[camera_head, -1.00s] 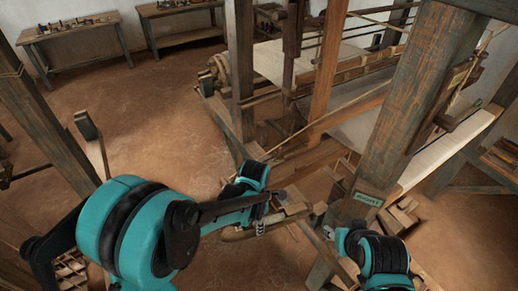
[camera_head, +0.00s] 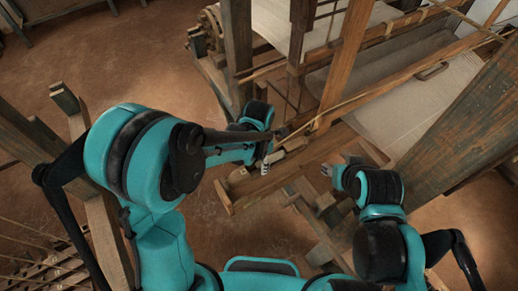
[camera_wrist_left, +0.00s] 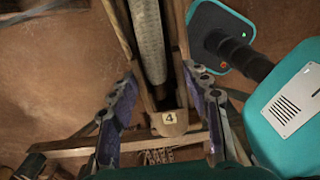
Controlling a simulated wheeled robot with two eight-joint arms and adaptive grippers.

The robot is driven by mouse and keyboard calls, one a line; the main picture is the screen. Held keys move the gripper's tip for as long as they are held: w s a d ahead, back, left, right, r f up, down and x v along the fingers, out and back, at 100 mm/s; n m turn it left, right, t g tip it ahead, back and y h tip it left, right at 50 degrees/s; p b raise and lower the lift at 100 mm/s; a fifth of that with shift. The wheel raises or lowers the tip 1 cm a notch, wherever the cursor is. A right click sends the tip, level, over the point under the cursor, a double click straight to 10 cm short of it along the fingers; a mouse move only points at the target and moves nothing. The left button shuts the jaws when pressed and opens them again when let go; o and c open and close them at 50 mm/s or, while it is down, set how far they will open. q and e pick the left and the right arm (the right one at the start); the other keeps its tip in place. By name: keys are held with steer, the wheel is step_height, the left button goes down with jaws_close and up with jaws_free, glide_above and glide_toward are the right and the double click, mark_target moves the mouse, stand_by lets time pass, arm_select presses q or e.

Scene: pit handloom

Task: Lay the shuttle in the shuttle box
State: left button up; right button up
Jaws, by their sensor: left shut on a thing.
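My left gripper (camera_head: 272,150) is at the near end of the loom's wooden beam. In the left wrist view its two fingers (camera_wrist_left: 163,76) stand either side of a long wooden piece, which I take to be the shuttle, with a pale ribbed cylinder (camera_wrist_left: 150,42) along it. In the head view a pale wooden piece (camera_head: 297,145) shows beside the gripper. The shuttle box seems to be the trough at the beam end (camera_head: 235,196); gripper and arm partly hide it. My right gripper (camera_head: 330,171) is right of it, its jaw gap unclear.
Loom posts (camera_head: 346,55) rise behind the grippers, and a thick slanted beam (camera_head: 470,125) stands at the right. Pale cloth (camera_head: 420,105) is stretched on the loom. Wooden slats (camera_head: 322,205) lie below the right gripper. Brown floor (camera_head: 150,70) is open at the left.

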mark_target(259, 166)
arm_select(q)
steer(key=shift+s, duration=0.2)
steer(key=shift+f, duration=0.2)
steer(key=shift+w+f+b, duration=0.15)
steer(key=shift+f+b, duration=0.6)
steer(key=shift+f, duration=0.2)
step_height(259, 166, down, 2)
steer(key=shift+b, duration=0.7)
step_height(259, 166, down, 4)
steer(key=b, duration=0.4)
steer(key=shift+f, duration=0.15)
steer(key=o, duration=1.5)
